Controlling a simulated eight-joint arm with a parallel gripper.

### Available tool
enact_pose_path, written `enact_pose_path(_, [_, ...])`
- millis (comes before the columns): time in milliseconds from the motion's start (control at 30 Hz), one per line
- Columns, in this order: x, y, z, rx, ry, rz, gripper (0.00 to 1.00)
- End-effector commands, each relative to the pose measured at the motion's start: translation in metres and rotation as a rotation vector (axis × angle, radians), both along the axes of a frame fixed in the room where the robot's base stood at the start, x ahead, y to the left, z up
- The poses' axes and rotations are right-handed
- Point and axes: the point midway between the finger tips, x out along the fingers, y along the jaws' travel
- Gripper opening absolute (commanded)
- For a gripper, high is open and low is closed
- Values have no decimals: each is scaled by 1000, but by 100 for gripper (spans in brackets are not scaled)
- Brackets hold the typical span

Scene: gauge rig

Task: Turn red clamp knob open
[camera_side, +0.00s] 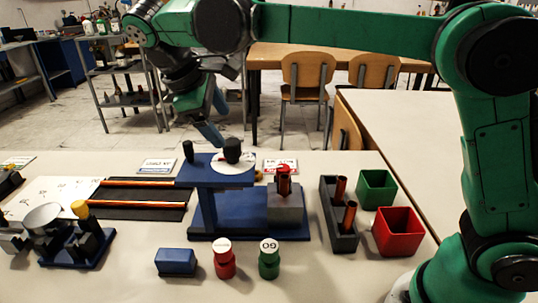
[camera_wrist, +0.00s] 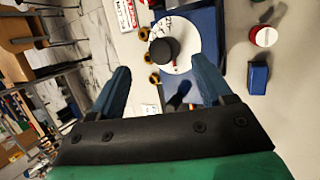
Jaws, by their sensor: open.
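The red clamp knob (camera_side: 283,169) shows in the side view above a copper cylinder (camera_side: 284,186) on a grey block (camera_side: 285,206) of the blue gauge rig (camera_side: 207,214). Its turn position is too small to tell. I cannot make it out for sure in the wrist view. My gripper (camera_side: 217,127) is open and empty, behind and above the rig's upper plate, to the left of the red knob and apart from it. In the wrist view my gripper (camera_wrist: 160,70) has its fingers spread, with the white dial (camera_wrist: 187,58) and its black knob (camera_wrist: 164,51) beyond them.
A dark rack (camera_side: 338,222) with copper cylinders, a green bin (camera_side: 376,189) and a red bin (camera_side: 398,232) stand right of the rig. A red gauge (camera_side: 224,261), a green gauge (camera_side: 269,260) and a blue block (camera_side: 176,262) stand in front.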

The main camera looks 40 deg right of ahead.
Motion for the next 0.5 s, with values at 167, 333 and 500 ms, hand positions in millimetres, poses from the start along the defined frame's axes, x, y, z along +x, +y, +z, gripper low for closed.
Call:
enact_pose_path(167, [-6,41,0,-140,85,320,73])
enact_pose_path(333, [-16,78,2,-282,167,593,73])
enact_pose_path(500, [-28,110,5,-419,242,818,73])
